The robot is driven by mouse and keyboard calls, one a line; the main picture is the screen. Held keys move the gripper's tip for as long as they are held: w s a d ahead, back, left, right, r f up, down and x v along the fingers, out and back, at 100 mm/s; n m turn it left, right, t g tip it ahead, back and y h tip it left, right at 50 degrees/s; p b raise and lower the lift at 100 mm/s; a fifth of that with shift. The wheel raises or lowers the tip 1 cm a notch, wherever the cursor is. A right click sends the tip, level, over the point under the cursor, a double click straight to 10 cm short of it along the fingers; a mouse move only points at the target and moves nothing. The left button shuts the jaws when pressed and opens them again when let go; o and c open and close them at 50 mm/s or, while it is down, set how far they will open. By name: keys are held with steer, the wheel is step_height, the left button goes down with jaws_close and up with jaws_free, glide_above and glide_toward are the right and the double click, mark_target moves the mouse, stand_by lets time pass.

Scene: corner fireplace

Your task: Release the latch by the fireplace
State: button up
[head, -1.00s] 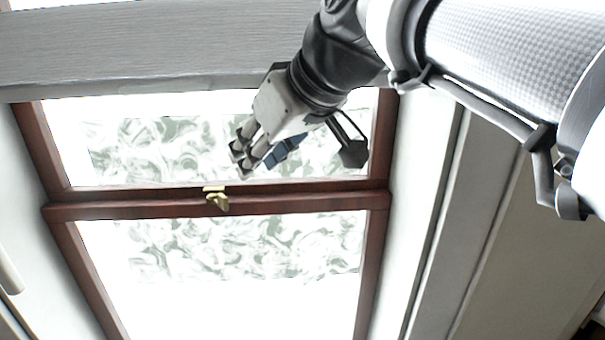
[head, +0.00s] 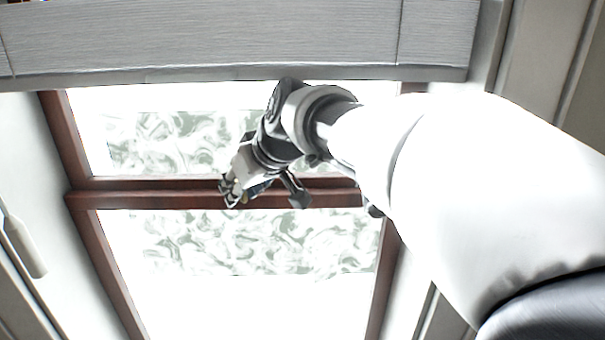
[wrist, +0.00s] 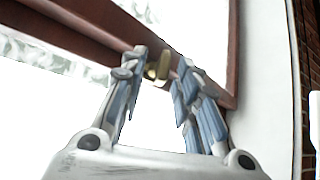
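The brass latch (wrist: 158,66) sits on the dark red-brown rail of the window frame. In the wrist view it shows between the tips of my two blue-grey fingers, with a gap visible on its right side. My gripper (wrist: 161,61) is open, its fingers apart on either side of the latch. Whether a finger touches it I cannot tell. In the head view my gripper (head: 232,194) is at the middle rail (head: 320,192), and it hides most of the latch.
A grey slatted panel (head: 220,40) runs across the top of the head view, above my gripper. Patterned window panes (head: 240,242) lie above and below the rail. A white handle (head: 25,247) is at the far left. A brick edge (wrist: 302,80) shows at right in the wrist view.

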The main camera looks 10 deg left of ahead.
steer(key=shift+c, duration=0.4)
jaws_close()
